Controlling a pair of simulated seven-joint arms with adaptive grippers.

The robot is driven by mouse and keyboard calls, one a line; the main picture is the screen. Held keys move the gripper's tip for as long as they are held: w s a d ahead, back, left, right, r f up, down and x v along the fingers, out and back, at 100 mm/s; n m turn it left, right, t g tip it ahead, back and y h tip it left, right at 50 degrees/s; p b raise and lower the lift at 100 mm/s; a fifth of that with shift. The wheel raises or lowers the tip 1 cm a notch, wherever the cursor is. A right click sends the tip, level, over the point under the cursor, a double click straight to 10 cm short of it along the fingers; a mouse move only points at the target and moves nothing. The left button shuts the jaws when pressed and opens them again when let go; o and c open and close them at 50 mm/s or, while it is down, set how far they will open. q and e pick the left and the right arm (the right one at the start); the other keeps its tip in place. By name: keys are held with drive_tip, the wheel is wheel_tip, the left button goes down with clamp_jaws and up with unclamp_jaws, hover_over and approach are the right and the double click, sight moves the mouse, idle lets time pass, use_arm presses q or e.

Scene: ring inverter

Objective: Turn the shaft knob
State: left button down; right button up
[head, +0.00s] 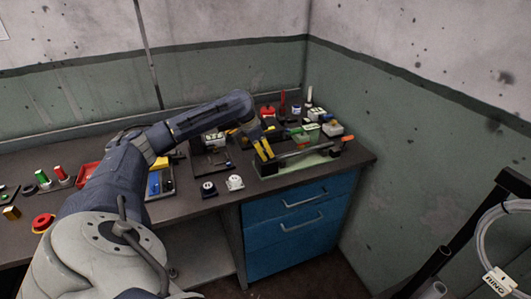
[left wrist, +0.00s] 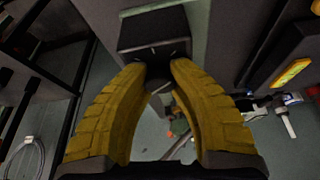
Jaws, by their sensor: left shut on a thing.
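A device with a pale green base (head: 308,161) stands at the right front of the bench, with a thin grey shaft (head: 304,151) lying across it. My left gripper (head: 267,155) is at the left end of this device, its yellow fingers pointing down. In the left wrist view the fingertips (left wrist: 158,72) are closed on a small dark knob (left wrist: 158,86), right beside a black block (left wrist: 152,29). The fingers hide most of the knob, so its turn angle cannot be told. My right gripper is in neither view.
A black knob (head: 208,189) and a white knob (head: 235,182) stand near the front edge, left of the device. Several bottles and small parts crowd the bench behind it. Blue drawers (head: 297,222) are below. A green wall (head: 400,165) is close on the right.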

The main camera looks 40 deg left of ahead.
use_arm(q)
drive_tip(key=shift+w+d+r+n+y, duration=0.1)
drive_tip(key=shift+d+n+y, duration=0.15)
drive_tip(key=shift+n, duration=0.35)
drive_tip(key=c, duration=1.4)
unclamp_jaws()
drive_tip(key=shift+w, duration=0.1)
drive_tip(key=o, duration=0.4)
drive_tip(key=shift+a, duration=0.15)
drive_tip(key=shift+c, duration=0.2)
drive_tip(key=v, duration=1.2)
drive_tip(key=shift+s, duration=0.2)
